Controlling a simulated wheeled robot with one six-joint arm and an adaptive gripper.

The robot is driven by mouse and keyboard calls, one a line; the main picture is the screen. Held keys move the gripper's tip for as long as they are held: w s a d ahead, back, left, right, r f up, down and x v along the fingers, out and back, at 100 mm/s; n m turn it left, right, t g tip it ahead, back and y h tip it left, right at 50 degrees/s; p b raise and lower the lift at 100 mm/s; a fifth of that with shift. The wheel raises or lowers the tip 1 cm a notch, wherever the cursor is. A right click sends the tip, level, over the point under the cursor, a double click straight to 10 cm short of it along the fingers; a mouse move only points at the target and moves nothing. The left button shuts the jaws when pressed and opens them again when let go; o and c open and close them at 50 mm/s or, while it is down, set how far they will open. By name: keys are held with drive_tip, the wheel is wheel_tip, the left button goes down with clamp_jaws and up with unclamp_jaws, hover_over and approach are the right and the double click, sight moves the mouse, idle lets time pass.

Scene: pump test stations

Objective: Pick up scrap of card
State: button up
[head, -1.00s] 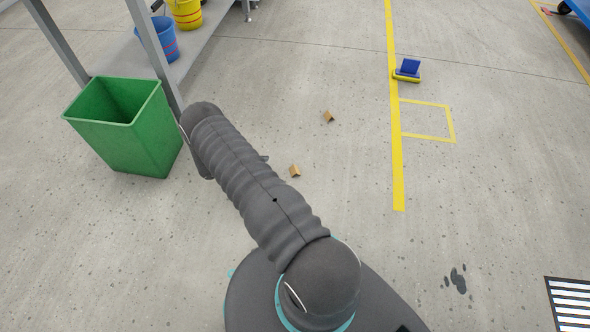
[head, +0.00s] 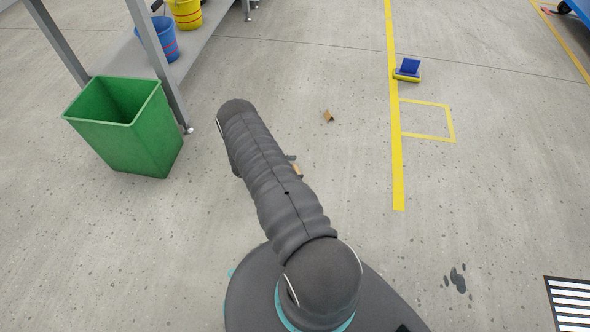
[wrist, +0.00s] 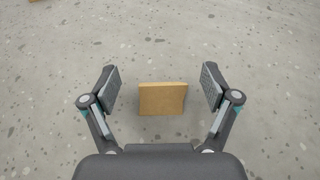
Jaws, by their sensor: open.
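A scrap of card (wrist: 163,98), tan and folded, is on the grey floor in the wrist view. It lies between the two open fingers of my gripper (wrist: 160,88), with a gap on each side. In the head view my arm hides most of this scrap of card (head: 297,170); only a small edge shows beside the arm. A second scrap of card (head: 328,116) lies farther off on the floor. A corner of a brown piece also shows at the top left of the wrist view.
A green bin (head: 130,130) stands open at the left, beside a grey rack leg (head: 160,60). Blue (head: 158,38) and yellow (head: 185,13) buckets are on the rack. A blue and yellow object (head: 408,70) sits by the yellow floor line (head: 394,120). The floor around the cards is clear.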

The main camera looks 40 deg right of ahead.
drive_tip(key=shift+s+d+f, duration=0.2)
drive_tip(key=shift+d+f, duration=0.05)
drive_tip(key=shift+d, duration=0.2)
drive_tip(key=c, duration=0.9)
